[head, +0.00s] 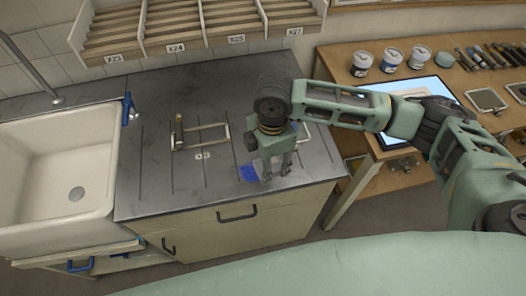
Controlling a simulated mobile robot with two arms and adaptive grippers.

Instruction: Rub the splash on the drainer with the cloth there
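The drainer (155,150) is a dark grey grooved worktop right of the sink. A small bright blue patch (246,173) lies on it near the front edge. Pale material shows beside it, partly behind my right gripper's fingers. I cannot tell for sure which is the cloth and which is the splash. My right gripper (277,176) points down at the drainer just right of the blue patch. Its fingers look slightly apart, but whether they hold the pale material is unclear. My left gripper is not in view.
A pale sink (60,160) with a blue-handled tap (128,108) is at the left. A wire frame (202,137) stands on the drainer, left of my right gripper. Racks (190,25) line the back. A wooden table (450,75) with paint pots (391,60) is right.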

